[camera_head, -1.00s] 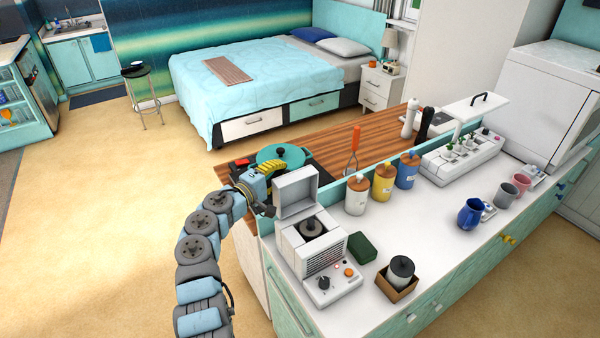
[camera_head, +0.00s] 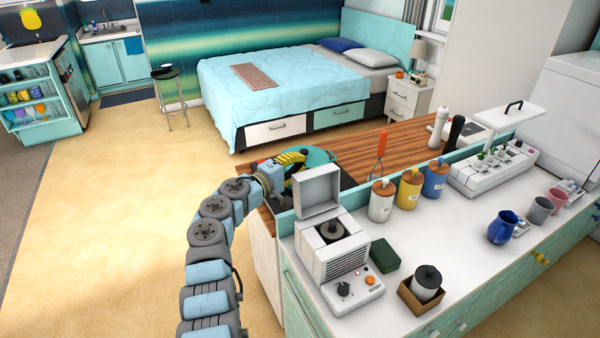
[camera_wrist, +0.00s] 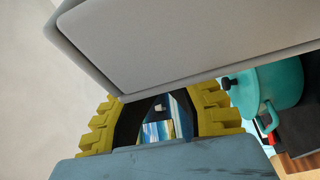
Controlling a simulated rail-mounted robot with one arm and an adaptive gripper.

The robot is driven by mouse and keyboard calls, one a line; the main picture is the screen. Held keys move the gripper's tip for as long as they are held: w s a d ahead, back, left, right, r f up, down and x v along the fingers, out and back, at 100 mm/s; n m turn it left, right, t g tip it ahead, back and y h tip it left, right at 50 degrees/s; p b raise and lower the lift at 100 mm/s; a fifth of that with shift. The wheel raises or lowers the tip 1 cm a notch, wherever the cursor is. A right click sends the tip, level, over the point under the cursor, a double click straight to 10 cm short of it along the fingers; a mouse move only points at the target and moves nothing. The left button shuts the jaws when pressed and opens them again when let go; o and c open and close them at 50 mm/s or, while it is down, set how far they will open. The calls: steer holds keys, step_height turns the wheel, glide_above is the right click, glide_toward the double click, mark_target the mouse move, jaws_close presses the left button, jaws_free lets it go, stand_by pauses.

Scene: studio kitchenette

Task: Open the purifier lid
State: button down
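The purifier (camera_head: 340,270) is a white box with a grille and knobs, on the near end of the white counter. Its lid (camera_head: 318,190) stands upright on the far left side, and a dark round part (camera_head: 334,232) shows in the open top. My gripper (camera_head: 292,165) is just left of and behind the raised lid, with yellow fingers. In the wrist view the lid (camera_wrist: 190,40) fills the top, and my gripper (camera_wrist: 158,108) has its yellow fingers spread apart with nothing between them. Whether it touches the lid I cannot tell.
A teal pot (camera_head: 318,157) sits beyond my gripper; it also shows in the wrist view (camera_wrist: 268,92). A green block (camera_head: 384,253) and a boxed canister (camera_head: 425,283) are right of the purifier. Jars (camera_head: 410,187) stand behind. Floor at left is clear.

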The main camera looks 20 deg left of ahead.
steer(key=a+b+v, duration=0.1)
steer(key=v, duration=0.8)
steer(key=shift+a, duration=0.25)
stand_by(0.7)
